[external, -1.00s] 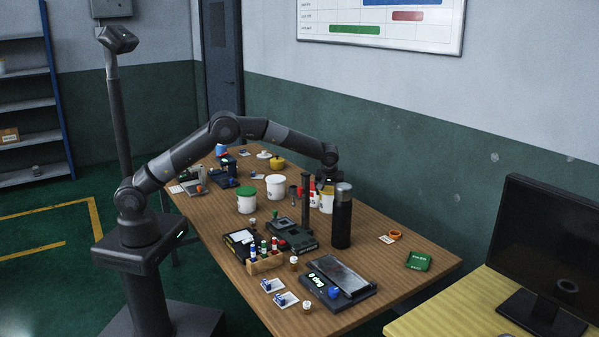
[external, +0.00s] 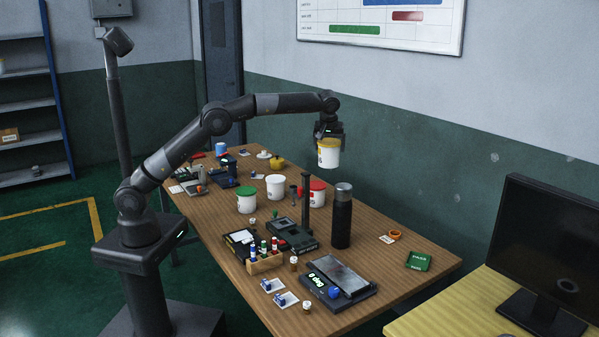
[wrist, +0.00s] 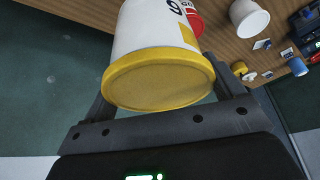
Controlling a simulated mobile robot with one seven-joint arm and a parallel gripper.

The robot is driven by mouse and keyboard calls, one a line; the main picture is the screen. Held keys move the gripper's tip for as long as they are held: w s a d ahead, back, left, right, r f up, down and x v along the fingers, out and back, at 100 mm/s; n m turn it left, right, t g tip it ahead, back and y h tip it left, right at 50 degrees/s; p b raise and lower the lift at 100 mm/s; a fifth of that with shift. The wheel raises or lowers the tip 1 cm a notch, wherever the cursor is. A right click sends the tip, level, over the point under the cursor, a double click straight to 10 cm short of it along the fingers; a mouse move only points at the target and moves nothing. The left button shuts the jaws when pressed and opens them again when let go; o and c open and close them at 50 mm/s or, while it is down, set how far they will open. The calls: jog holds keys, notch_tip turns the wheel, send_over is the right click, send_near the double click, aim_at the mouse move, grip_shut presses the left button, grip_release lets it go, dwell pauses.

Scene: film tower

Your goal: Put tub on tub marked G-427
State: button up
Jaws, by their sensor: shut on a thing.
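My gripper (external: 328,132) is shut on a white tub with a yellow lid (external: 328,154) and holds it upright in the air above the far right side of the table. In the wrist view the yellow lid (wrist: 158,80) fills the middle between the fingers, and part of dark lettering shows on the tub's side. A white tub with a red lid (external: 315,194) stands on the table below. A plain white tub (external: 275,188) and a white tub with a green lid (external: 246,200) stand to its left. I cannot read the mark G-427 on any tub.
A tall black bottle (external: 341,220) and a dark upright post (external: 306,200) stand close to the red-lidded tub. A yellow pot (external: 277,163) is behind. Devices and a rack of small bottles (external: 264,262) crowd the front. The table (external: 400,270) is clearer at right.

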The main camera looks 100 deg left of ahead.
jog(key=s+d+n+g+h, duration=0.1)
jog(key=s+d+n+g, duration=0.2)
jog(key=s, duration=1.4)
jog(key=s+d+n, duration=0.3)
jog(key=s+n, duration=0.3)
jog(key=s, duration=1)
jog(key=shift+a+r+x, duration=0.25)
jog(key=shift+a+x, duration=0.5)
jog(key=shift+x, duration=2.5)
jog(key=shift+a+r+x, duration=0.25)
jog(key=shift+a+x, duration=0.5)
jog(key=shift+x, duration=2.5)
jog(key=shift+a+r+x, duration=0.25)
jog(key=shift+a+x, duration=0.55)
jog(key=shift+x, duration=2.45)
jog(key=shift+w+f, duration=0.1)
jog(key=shift+f, duration=0.1)
jog(key=o, duration=1.1)
